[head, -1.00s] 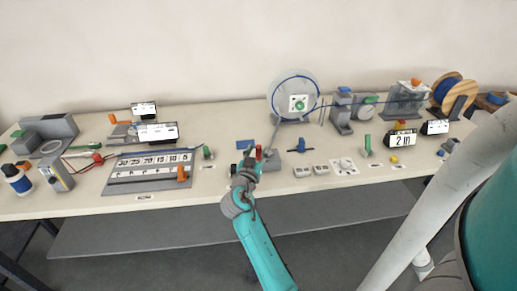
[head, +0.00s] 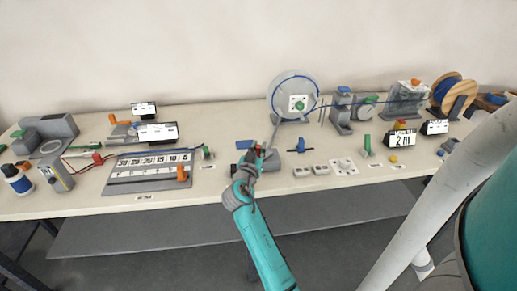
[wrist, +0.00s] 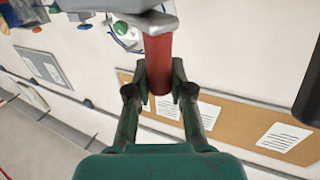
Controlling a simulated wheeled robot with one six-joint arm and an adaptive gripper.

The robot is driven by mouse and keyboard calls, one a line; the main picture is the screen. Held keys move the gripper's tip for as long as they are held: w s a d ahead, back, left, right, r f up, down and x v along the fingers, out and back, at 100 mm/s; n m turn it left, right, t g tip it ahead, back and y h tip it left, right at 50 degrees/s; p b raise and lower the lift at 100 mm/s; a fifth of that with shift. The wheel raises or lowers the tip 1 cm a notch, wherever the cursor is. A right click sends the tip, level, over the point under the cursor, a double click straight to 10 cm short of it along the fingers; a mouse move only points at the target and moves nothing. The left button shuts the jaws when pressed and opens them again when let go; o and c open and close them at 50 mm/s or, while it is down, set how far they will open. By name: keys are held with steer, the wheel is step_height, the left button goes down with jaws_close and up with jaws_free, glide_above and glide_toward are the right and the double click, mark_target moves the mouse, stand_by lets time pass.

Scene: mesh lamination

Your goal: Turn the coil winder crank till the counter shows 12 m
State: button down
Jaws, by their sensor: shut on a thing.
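The coil winder (head: 281,84) is a round pale disc with blue cable around it, at the back of the bench in the head view. Its grey crank arm (head: 276,134) reaches down towards the front. The crank's red handle (wrist: 158,65) stands between the fingers in the wrist view. My gripper (wrist: 158,90) is shut on this handle. In the head view my gripper (head: 247,166) partly hides the handle and the crank's lower end. The counter (head: 402,140) is a white display on the right that reads 2 m.
A wooden spool of blue cable (head: 466,84) stands at the far right, its cable running left through grey guide blocks (head: 341,118) to the winder. A cutting board with numbers (head: 124,174) lies left of my gripper. Small blue, green and grey fixtures stand close on the right.

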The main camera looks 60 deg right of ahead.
steer(key=shift+w+d+m+g+h, duration=0.15)
steer(key=shift+w+m+g, duration=0.15)
steer(key=shift+m+g, duration=0.65)
steer(key=shift+w+d+m+g+h, duration=0.1)
steer(key=shift+w+d+m+g, duration=0.15)
steer(key=shift+m+g, duration=0.75)
steer(key=shift+w+d+m+g+h, duration=0.15)
steer(key=shift+w+m+g, duration=0.2)
steer(key=shift+g, duration=1.2)
steer(key=c, duration=1)
jaws_free()
steer(key=shift+a, duration=0.15)
steer(key=a, duration=0.4)
steer(key=w+a, duration=0.1)
steer(key=a, duration=0.6)
steer(key=shift+w+a, duration=0.15)
steer(key=shift+a, duration=0.2)
